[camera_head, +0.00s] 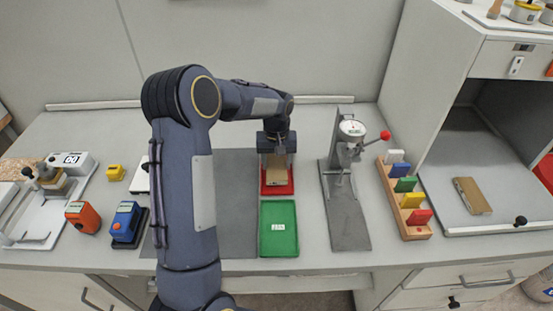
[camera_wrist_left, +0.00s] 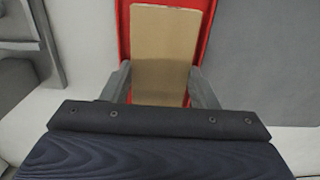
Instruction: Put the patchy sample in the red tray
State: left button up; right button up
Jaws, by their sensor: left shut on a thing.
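My left gripper (camera_head: 277,160) points down over the red tray (camera_head: 278,190) in the head view. It is shut on a flat tan sample panel (camera_head: 276,175), whose face looks plain tan here. In the left wrist view the panel (camera_wrist_left: 163,55) sits between the two grey fingers (camera_wrist_left: 162,85), with the red tray (camera_wrist_left: 124,30) behind and around it. I cannot tell whether the panel touches the tray floor. Whether it is patchy cannot be made out. My right gripper is not in view.
A green tray (camera_head: 279,228) lies just in front of the red one. A grey press with a dial (camera_head: 352,130) stands to the right, beside a wooden rack of coloured blocks (camera_head: 409,229). Another tan panel (camera_head: 472,196) lies in the open cabinet at right.

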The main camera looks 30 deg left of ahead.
pick_arm(q)
jog(key=shift+f, duration=0.55)
jog(key=o, duration=1.1)
jog(key=shift+c, duration=0.2)
jog(key=shift+r+p, duration=2.25)
jog(key=shift+r, duration=1.3)
